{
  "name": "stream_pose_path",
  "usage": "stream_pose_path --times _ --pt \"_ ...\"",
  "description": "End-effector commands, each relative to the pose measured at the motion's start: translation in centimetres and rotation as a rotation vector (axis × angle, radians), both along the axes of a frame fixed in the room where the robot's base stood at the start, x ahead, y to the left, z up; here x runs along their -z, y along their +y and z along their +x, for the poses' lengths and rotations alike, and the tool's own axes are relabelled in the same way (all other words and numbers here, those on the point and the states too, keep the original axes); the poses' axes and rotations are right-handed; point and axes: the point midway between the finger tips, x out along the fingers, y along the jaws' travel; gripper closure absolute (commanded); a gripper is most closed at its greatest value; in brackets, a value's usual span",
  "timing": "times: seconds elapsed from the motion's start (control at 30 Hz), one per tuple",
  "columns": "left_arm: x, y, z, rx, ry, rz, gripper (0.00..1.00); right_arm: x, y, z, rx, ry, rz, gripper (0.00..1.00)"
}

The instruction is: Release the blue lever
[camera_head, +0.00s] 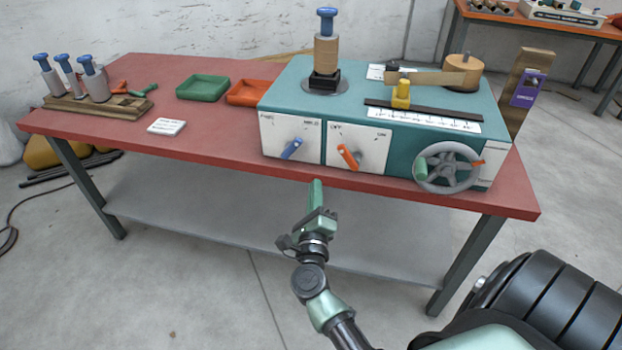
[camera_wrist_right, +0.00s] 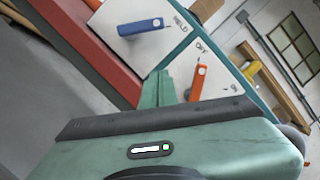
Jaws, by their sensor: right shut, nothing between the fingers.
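The blue lever (camera_head: 292,148) is on the left white panel of the teal winder's front face, tilted up to the right in the head view. In the right wrist view the blue lever (camera_wrist_right: 141,27) points toward the printed word HELD. My right gripper (camera_head: 316,184) is shut and empty, in front of the table edge, below and apart from the levers. Its closed fingers (camera_wrist_right: 158,88) also show in the right wrist view, with the blue lever beyond them. My left gripper is not in view.
An orange lever (camera_head: 348,156) sits on the panel just right of the blue one. A handwheel (camera_head: 448,168) is farther right. The red table's (camera_head: 215,143) front edge lies between my gripper and the winder. Trays and spools stand left.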

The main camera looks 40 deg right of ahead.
Motion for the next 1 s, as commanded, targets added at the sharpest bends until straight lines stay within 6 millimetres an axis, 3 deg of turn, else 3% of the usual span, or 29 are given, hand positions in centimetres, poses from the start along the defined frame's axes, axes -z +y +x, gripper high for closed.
stream_pose_path --times 0.4,0.6,1.0 --pt "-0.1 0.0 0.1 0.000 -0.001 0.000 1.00 -1.4 -5.4 6.8 0.002 -0.002 -0.004 1.00" --pt "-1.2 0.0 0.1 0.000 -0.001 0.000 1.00 -3.1 -3.5 8.5 -0.002 -0.001 0.000 1.00" --pt "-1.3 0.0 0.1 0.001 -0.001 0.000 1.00 -3.5 -2.9 9.0 0.000 0.001 -0.002 1.00"
